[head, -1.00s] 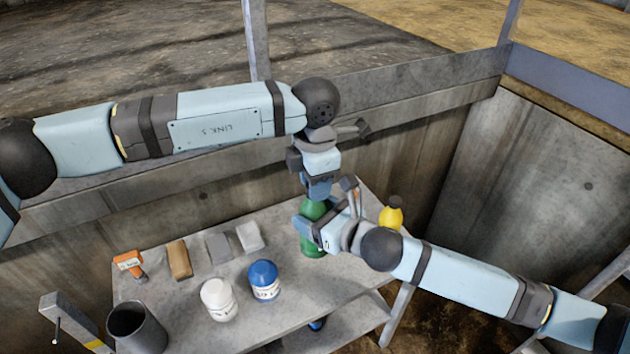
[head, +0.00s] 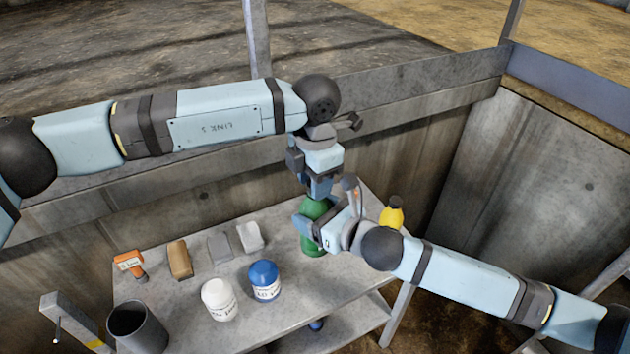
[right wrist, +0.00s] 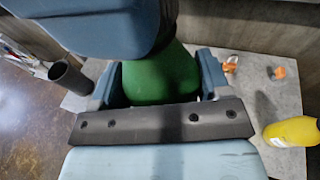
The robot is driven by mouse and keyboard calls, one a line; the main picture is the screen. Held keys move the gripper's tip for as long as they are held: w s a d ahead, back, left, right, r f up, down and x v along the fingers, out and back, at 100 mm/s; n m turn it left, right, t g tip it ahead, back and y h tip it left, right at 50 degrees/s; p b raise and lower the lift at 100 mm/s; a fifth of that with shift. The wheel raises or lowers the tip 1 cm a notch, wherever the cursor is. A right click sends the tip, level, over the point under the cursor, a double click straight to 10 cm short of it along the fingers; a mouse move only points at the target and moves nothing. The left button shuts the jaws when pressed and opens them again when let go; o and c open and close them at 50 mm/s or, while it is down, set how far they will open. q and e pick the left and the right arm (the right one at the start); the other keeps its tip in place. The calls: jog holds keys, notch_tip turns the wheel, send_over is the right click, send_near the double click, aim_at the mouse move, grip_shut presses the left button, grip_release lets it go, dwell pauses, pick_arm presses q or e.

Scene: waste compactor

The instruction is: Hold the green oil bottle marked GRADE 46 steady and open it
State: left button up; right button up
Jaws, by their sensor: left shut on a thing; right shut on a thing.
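The green bottle (head: 313,244) stands upright at the back right of the table; its label is not readable here. My right gripper (head: 312,228) comes in from the right and is shut around the bottle's body. In the right wrist view the green body (right wrist: 160,78) sits between the two fingers. My left gripper (head: 318,190) points down from above and is shut on the bottle's top. The cap itself is hidden by that gripper, which also covers the bottle's top in the right wrist view.
The grey table (head: 200,275) also holds a white bottle (head: 219,299), a blue bottle (head: 264,281), a yellow bottle (head: 392,214), an orange tool (head: 130,263), several blocks and a dark cup (head: 136,328). A concrete wall (head: 90,262) stands behind.

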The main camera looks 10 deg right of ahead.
pick_arm(q)
jog(key=shift+d+r, duration=0.15)
jog(key=shift+r, duration=0.75)
pick_arm(e)
jog(key=shift+s+a+f, duration=0.15)
jog(key=shift+s+f, duration=0.05)
jog(key=shift+f, duration=0.05)
jog(key=shift+r, duration=0.1)
jog(key=shift+w, duration=0.15)
